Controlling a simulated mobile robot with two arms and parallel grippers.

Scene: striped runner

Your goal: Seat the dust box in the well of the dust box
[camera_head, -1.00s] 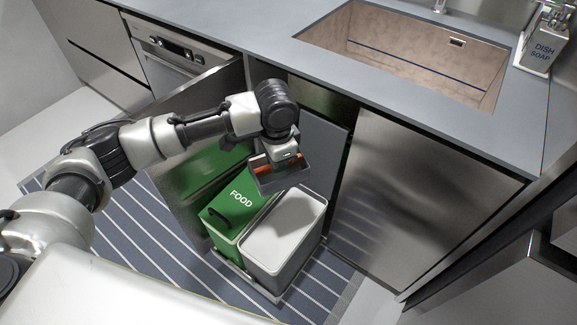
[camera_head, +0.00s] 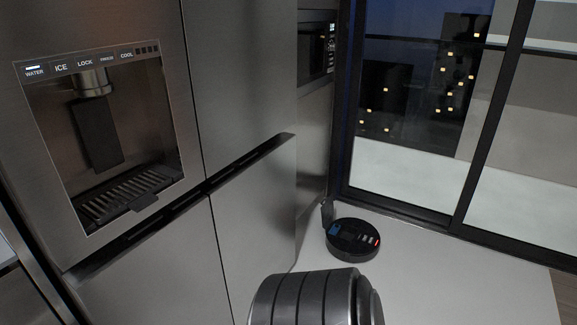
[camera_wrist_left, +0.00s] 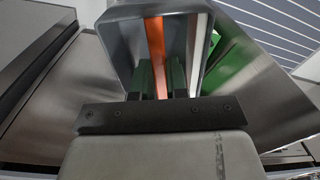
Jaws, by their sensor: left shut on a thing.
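In the left wrist view my left gripper (camera_wrist_left: 162,76) is shut on the dust box (camera_wrist_left: 122,40), a dark grey open box with an orange strip and a pale strip inside. The fingers reach in over the box's near wall. In the head view a round black robot vacuum (camera_head: 352,238) sits on the pale floor near the glass door, with a small blue patch and a red mark on top. I cannot clearly make out the well in it. Neither gripper shows in the head view.
A steel fridge with a water dispenser (camera_head: 108,135) fills the left of the head view. A glass door (camera_head: 410,110) stands behind the vacuum. The pale floor (camera_head: 470,275) to its right is clear. The wrist view shows a green bin (camera_wrist_left: 232,65) and the striped runner (camera_wrist_left: 280,25).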

